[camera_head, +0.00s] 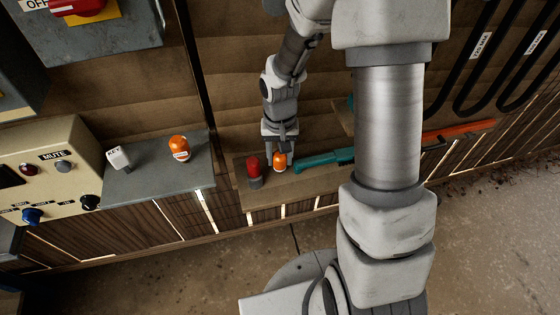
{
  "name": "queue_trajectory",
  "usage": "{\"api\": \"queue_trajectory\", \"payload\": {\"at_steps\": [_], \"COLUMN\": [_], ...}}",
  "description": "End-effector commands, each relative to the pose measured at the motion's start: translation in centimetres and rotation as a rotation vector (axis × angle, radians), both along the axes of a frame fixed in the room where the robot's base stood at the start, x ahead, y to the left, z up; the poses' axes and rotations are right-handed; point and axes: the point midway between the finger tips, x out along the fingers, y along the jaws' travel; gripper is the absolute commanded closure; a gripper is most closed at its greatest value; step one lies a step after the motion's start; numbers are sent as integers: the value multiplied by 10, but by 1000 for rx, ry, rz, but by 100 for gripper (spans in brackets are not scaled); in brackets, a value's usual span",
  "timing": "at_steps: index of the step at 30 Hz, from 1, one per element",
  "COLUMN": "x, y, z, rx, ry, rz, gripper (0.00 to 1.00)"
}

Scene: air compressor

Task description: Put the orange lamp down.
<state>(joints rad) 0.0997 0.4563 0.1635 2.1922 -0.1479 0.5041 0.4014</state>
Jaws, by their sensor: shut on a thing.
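An orange lamp (280,159) is between the fingers of my gripper (281,152), which is shut on it. The gripper points down over the brown wooden ledge (300,187). I cannot tell whether the lamp's bottom touches the ledge. A red lamp (254,168) with a grey base stands upright just left of it on the same ledge. Another orange object with a white label (179,148) stands on the grey-green shelf (150,182) further left.
A teal tool (320,161) lies close right of the gripper. A small white block (118,158) stands on the grey-green shelf. A beige control box (50,170) is at the left. An orange bar (458,130) and black hoses (470,70) are at the right.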

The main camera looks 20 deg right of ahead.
Motion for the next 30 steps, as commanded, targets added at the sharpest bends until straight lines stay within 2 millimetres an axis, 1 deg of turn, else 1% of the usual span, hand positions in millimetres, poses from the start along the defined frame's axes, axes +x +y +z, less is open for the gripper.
{"api": "queue_trajectory", "payload": {"at_steps": [1, 3, 10, 14, 15, 17, 26, 29, 30], "x": [-1, 0, 0, 0, 0, 0, 0, 0, 1], "y": [0, 0, 0, 0, 0, 0, 0, 0, -1], "z": [-12, -17, -17, -21, -21, -20, -19, -13, -7], "rx": [0, -1, 0, 0, 0, 0, 0, 0, -1], "ry": [3, 1, -1, -1, -1, -1, -1, -1, -3], "rz": [1, 0, 0, 0, 1, 0, 0, 0, 0], "gripper": [100, 100, 100, 100, 53, 42, 42, 42, 42]}}
